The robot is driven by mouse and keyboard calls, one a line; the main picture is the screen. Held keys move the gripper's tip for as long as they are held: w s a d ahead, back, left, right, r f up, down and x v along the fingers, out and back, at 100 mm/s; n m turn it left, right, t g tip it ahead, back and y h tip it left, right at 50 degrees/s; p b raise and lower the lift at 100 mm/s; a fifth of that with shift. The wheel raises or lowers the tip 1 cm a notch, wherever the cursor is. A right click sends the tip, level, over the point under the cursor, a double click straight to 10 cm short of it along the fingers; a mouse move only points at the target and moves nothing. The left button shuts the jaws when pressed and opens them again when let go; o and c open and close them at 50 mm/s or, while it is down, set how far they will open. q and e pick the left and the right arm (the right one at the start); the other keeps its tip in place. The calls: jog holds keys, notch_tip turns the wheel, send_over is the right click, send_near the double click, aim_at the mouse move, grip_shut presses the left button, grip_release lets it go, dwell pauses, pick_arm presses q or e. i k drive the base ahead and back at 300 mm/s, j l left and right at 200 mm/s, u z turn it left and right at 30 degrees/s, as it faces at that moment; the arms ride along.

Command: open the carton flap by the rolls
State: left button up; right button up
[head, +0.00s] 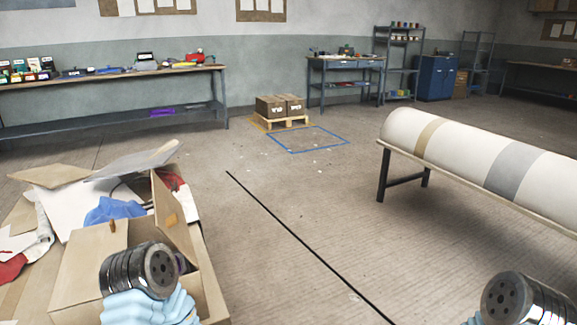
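A brown cardboard carton (78,268) stands at the lower left, close to me. One of its flaps (172,222) is raised and tilted, with a small orange-tan patch on it. More cardboard flaps (52,176) spread out behind. My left arm's dark ribbed wrist, with light blue covering below it, is in front of the carton and hides part of its opening. The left fingers cannot be made out, nor whether they touch the carton. My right arm's wrist is at the bottom right corner, far from the carton; its fingers cannot be made out. A long white roll (465,150) with tan and grey bands lies at the right.
Blue cloth (112,210) and red and white scraps lie around the carton. The roll rests on a long bench (384,175). A pallet with boxes (280,107) stands behind a blue floor outline. The middle floor, crossed by a black line, is clear.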

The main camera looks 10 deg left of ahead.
aim_at(77, 282)
jog(key=u, duration=1.65)
jog(key=k+l+z, duration=0.15)
jog(key=z, duration=0.3)
jog(key=k+l+z, duration=0.1)
jog(key=l+z, duration=0.15)
jog(key=z, duration=0.2)
